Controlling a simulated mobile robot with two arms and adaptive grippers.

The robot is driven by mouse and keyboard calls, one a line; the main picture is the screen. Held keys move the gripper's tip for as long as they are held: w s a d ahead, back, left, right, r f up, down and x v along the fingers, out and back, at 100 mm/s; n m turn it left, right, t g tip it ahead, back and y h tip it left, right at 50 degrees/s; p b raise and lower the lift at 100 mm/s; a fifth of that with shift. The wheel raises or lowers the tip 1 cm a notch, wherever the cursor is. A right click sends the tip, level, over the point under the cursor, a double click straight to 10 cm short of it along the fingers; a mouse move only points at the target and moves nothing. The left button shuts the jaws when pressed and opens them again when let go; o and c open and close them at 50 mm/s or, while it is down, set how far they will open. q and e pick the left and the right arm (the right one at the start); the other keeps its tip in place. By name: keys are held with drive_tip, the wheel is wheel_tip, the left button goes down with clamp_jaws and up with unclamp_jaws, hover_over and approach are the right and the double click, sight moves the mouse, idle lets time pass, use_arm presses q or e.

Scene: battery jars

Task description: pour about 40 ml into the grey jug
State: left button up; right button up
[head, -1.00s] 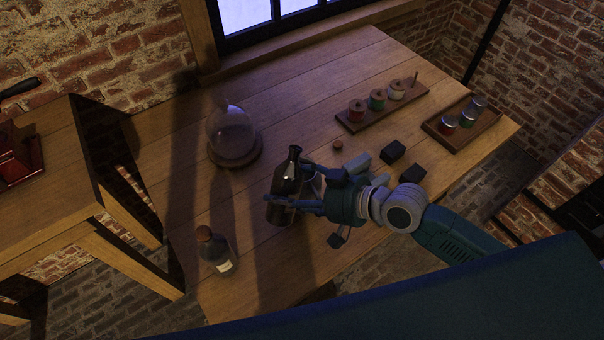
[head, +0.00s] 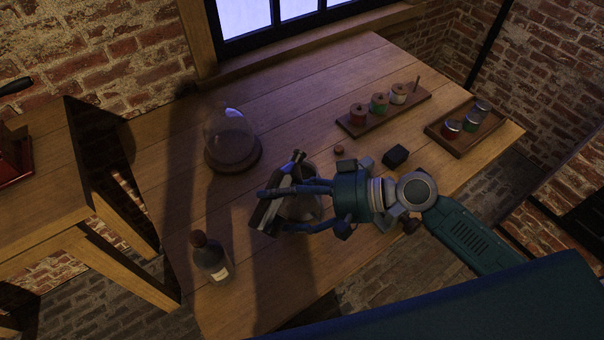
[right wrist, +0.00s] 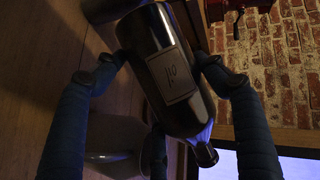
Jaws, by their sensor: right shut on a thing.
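My right gripper (head: 296,208) is shut on a dark bottle (head: 270,203) with a pale label, held tilted over the table. In the right wrist view the bottle (right wrist: 168,75) lies between the two fingers (right wrist: 155,72), its neck toward the lower right. A greyish vessel (head: 304,207), seemingly the grey jug, shows partly behind the fingers in the head view. In the right wrist view a grey vessel (right wrist: 112,138) stands below the bottle, partly hidden. I cannot tell whether liquid flows or how full the jug is. My left gripper is out of view.
A corked bottle (head: 212,262) stands at the table's front left. A glass dome (head: 231,132) stands behind. A spool rack (head: 420,103) and a jar tray (head: 490,140) stand at the far right.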

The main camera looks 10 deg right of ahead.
drive_tip(key=shift+s+a+r+m+g+y, duration=0.1)
drive_tip(key=shift+m+g+y, duration=0.25)
drive_tip(key=shift+m, duration=0.25)
drive_tip(key=shift+r+y, duration=0.25)
drive_tip(key=shift+r, duration=0.1)
drive_tip(key=shift+r+m+p, duration=0.3)
drive_tip(key=shift+r+m, duration=0.15)
drive_tip(key=shift+m, duration=0.05)
drive_tip(key=shift+r+m+g+y, duration=0.15)
drive_tip(key=shift+m+g+y, duration=0.1)
drive_tip(key=shift+m+y, duration=0.45)
drive_tip(key=shift+r, duration=0.25)
drive_tip(key=shift+r+m, duration=0.15)
drive_tip(key=shift+m, duration=0.15)
drive_tip(key=shift+s, duration=0.15)
